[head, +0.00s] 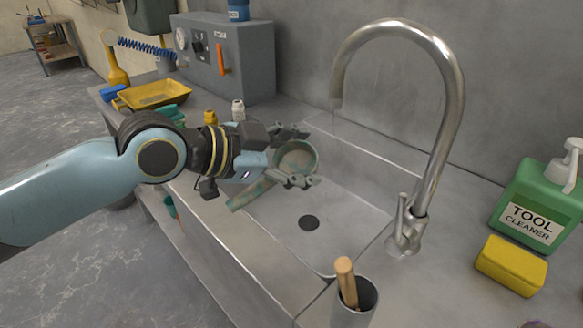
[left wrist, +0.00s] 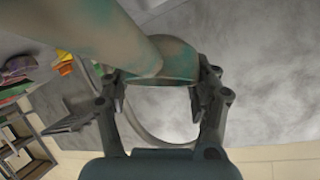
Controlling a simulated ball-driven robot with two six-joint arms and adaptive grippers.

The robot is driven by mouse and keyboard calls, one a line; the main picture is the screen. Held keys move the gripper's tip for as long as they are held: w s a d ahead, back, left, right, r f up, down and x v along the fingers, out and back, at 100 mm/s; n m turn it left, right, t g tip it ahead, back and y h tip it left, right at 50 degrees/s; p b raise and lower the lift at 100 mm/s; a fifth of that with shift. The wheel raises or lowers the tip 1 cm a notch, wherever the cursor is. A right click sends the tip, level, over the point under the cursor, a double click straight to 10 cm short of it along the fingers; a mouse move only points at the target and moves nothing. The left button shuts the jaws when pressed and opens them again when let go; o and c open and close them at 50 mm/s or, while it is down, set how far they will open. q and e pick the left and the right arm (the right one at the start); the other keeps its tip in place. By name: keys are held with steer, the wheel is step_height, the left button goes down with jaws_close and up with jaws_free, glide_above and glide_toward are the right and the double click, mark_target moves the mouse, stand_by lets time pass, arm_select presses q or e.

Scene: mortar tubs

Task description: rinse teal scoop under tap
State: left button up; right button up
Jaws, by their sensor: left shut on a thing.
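The teal scoop (head: 297,160) is held over the sink basin (head: 345,215), its round cup facing up and its stained handle slanting down to the left. My left gripper (head: 306,156) is shut on the scoop's cup. In the left wrist view the scoop (left wrist: 95,35) shows its brown-smeared handle and round rim between the fingers of my left gripper (left wrist: 160,88). The steel tap (head: 447,90) arches over the basin, its spout up and right of the scoop. A faint thin line shows below the spout; I cannot tell whether water runs. My right gripper is not in view.
A steel cup (head: 356,300) with a wooden-handled tool stands at the sink's front edge. A yellow sponge (head: 511,265) and green cleaner bottle (head: 535,205) stand right of the tap. A yellow tray (head: 152,95) and grey control box (head: 235,60) stand behind my left arm.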

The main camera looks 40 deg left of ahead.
arm_select(q)
steer(key=w+f+b, duration=0.2)
steer(key=w+b, duration=0.3)
steer(key=w, duration=0.5)
steer(key=shift+w+a+b, duration=0.3)
steer(key=shift+a+b, duration=0.05)
steer(key=shift+d, duration=0.2)
steer(key=shift+d, duration=0.4)
steer(key=shift+a, duration=0.15)
stand_by(0.3)
steer(key=shift+a, duration=0.5)
steer(key=shift+d, duration=0.2)
steer(key=shift+d+p, duration=0.3)
steer(key=shift+d, duration=0.15)
